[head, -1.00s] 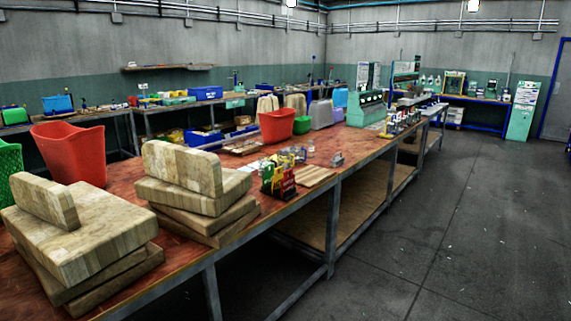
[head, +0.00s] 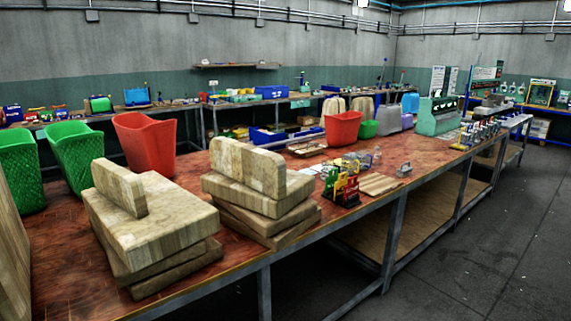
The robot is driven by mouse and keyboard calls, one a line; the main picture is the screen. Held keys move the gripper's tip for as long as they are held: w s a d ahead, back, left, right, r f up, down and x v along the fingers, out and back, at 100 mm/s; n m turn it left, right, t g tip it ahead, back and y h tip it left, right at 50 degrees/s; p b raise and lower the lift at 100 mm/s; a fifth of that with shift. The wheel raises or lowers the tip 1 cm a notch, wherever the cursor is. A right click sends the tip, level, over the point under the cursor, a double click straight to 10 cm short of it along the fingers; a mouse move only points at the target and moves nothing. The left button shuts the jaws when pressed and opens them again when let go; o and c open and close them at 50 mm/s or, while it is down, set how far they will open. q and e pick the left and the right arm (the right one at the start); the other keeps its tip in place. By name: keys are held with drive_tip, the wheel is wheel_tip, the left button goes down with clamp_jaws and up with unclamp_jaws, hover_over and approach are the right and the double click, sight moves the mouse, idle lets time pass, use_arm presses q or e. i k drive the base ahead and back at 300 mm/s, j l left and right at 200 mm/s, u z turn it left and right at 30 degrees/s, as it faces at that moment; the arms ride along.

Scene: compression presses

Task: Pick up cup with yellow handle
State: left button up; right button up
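I cannot make out a cup with a yellow handle for certain in the head view. A cluster of small red, yellow, green and blue items (head: 341,185) stands near the front edge of the long workbench (head: 65,262), right of the wooden blocks. These items are too small to tell what they are. Neither of my grippers is in view.
Two stacks of wooden blocks (head: 150,235) (head: 262,195) fill the near bench. Behind them stand green bins (head: 75,150) and a red bin (head: 145,142). A smaller red container (head: 343,128) is farther back. Open floor (head: 500,240) lies to the right.

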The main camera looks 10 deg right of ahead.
sight(349, 162)
drive_tip(key=i+l+u, duration=0.2)
drive_tip(key=l, duration=0.2)
drive_tip(key=i+l+u, duration=0.25)
drive_tip(key=l, duration=0.15)
drive_tip(key=i+l+u, duration=0.2)
drive_tip(key=l, duration=0.2)
drive_tip(key=l+u, duration=0.25)
drive_tip(key=l, duration=0.2)
drive_tip(key=l+u, duration=0.2)
drive_tip(key=l, duration=0.25)
drive_tip(key=i, duration=0.05)
